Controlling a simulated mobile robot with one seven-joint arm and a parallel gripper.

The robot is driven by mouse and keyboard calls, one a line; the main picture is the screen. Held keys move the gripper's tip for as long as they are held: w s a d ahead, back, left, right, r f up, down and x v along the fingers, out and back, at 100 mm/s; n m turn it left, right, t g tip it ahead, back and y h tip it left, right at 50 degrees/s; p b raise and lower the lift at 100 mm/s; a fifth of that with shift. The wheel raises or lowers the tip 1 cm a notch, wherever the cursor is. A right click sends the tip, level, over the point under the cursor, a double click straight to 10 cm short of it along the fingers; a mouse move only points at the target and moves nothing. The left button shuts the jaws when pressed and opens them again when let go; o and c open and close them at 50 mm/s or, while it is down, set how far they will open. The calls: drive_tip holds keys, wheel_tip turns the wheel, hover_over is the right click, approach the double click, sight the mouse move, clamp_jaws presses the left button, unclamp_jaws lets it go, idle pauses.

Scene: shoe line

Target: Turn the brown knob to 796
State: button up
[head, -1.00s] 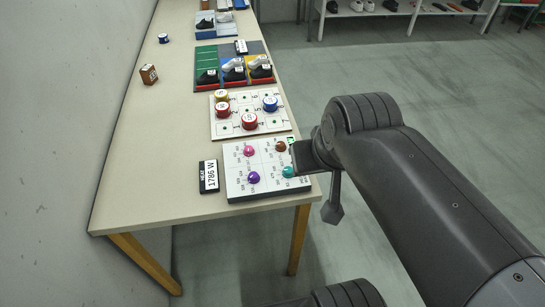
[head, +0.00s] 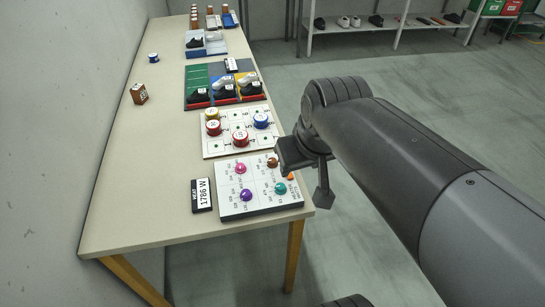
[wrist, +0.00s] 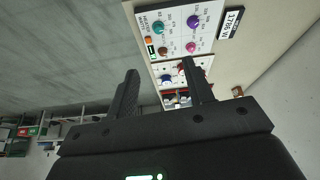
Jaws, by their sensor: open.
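The brown knob (head: 272,161) is on the far right of a white dial panel (head: 232,209) lying at the table's near end. In the wrist view the brown knob (wrist: 163,49) shows just beyond and between my fingertips. Purple (head: 246,195), magenta (head: 240,168) and teal (head: 280,188) knobs share the panel. My gripper (wrist: 160,68) is open and empty, with its two fingers apart and not touching the knob. In the head view my wrist is beside the panel's right edge, and the fingers are mostly hidden. The knob's dial numbers are too small to read.
An orange button (head: 290,176) is at the panel's right edge. A card reading 1786 W (head: 201,194) lies left of the panel. Behind are a board with round red, yellow and blue pieces (head: 227,152) and a shoe tray (head: 197,81). Open floor lies right of the table.

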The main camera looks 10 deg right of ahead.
drive_tip(key=w+n+g, duration=0.2)
drive_tip(key=w, duration=0.7)
drive_tip(key=n+g, duration=0.3)
drive_tip(key=n, duration=0.3)
hover_over(272, 160)
wheel_tip(272, 160, down, 14)
wheel_tip(272, 160, down, 10)
drive_tip(key=shift+w+d+r, duration=0.1)
drive_tip(key=c, duration=1)
